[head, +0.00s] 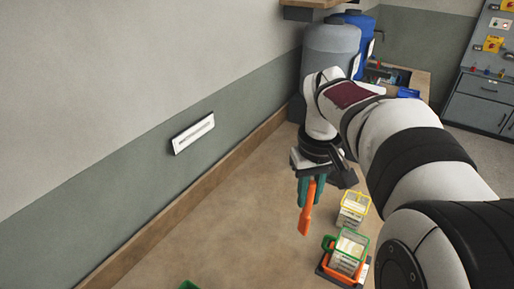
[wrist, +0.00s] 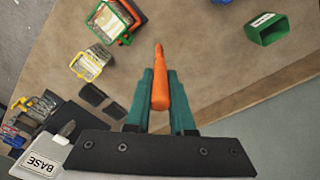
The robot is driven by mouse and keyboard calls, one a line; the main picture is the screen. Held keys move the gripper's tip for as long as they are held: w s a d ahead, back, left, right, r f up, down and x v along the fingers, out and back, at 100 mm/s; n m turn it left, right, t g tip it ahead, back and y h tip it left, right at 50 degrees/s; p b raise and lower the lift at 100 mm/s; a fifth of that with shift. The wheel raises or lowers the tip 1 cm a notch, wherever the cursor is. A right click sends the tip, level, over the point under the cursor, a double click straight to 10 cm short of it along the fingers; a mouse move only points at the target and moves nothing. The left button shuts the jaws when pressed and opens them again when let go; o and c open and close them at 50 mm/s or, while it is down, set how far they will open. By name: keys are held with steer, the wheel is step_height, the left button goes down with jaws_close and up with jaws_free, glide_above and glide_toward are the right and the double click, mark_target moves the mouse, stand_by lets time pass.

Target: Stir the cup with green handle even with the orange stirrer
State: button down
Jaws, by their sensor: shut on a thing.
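My gripper (head: 309,194) is shut on the orange stirrer (head: 305,219), which hangs down from the teal fingers above the table. In the wrist view the stirrer (wrist: 160,85) points away between the fingers (wrist: 160,75). A clear cup with a green rim and handle (head: 352,243) stands in an orange holder (head: 343,269), to the right of and below the stirrer in the head view. The stirrer is apart from the cup. The cup's contents are hard to make out.
A yellow-rimmed clear cup (head: 353,209) stands beside the green one. A green container (wrist: 267,30) lies apart on the table. Dark pads (wrist: 92,95) and a box labelled BASE (wrist: 38,158) are nearby. The wall bounds the table; table left of the stirrer is clear.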

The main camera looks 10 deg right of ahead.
steer(key=s+d+h, duration=0.1)
steer(key=s+d, duration=0.2)
steer(key=d, duration=0.9)
glide_above(341, 251)
steer(key=s, duration=0.1)
steer(key=shift+f, duration=2.55)
step_height(341, 251, down, 8)
steer(key=d, duration=0.2)
steer(key=shift+w+f+t, duration=0.15)
steer(key=shift+w+t, duration=0.25)
